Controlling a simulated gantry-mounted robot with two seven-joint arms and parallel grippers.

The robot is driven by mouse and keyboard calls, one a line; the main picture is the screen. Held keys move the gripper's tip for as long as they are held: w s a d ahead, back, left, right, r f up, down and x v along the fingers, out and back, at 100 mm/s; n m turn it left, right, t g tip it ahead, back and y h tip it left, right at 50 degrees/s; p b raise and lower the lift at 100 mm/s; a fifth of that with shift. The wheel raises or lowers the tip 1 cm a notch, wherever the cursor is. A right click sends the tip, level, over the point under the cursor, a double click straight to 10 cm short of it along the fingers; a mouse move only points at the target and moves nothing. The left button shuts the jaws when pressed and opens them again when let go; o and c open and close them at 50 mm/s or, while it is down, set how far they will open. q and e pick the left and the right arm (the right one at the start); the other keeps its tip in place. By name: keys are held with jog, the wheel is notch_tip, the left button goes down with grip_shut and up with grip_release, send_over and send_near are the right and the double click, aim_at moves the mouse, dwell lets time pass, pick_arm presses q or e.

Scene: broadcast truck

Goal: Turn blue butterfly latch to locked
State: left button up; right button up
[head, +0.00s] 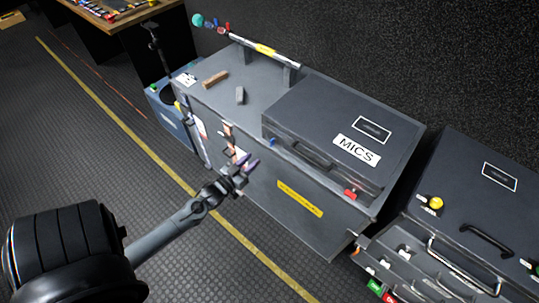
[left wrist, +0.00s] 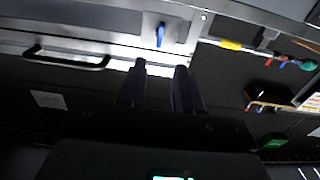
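The blue butterfly latch (head: 273,141) is small and sits on the front edge of the grey case marked MICS (head: 320,105), left of its handle. In the left wrist view the blue latch (left wrist: 160,36) shows as a narrow upright piece beyond my fingertips, roughly between them, with a gap. My left gripper (head: 248,165) is in front of the bench, below and left of the latch. Its two dark fingers (left wrist: 158,68) are apart with nothing between them. My right gripper is in neither view.
A red latch (head: 351,194) is on the same case, right of the black handle (head: 308,155). A brown block (head: 215,79) and a grey block (head: 240,96) lie on the bench top left of the case. Another case (head: 475,205) stands at right.

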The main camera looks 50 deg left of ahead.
aim_at(273, 142)
pick_arm(q)
jog(key=b+x, duration=0.2)
jog(key=x, duration=0.9)
jog(key=shift+f, duration=0.4)
grip_shut()
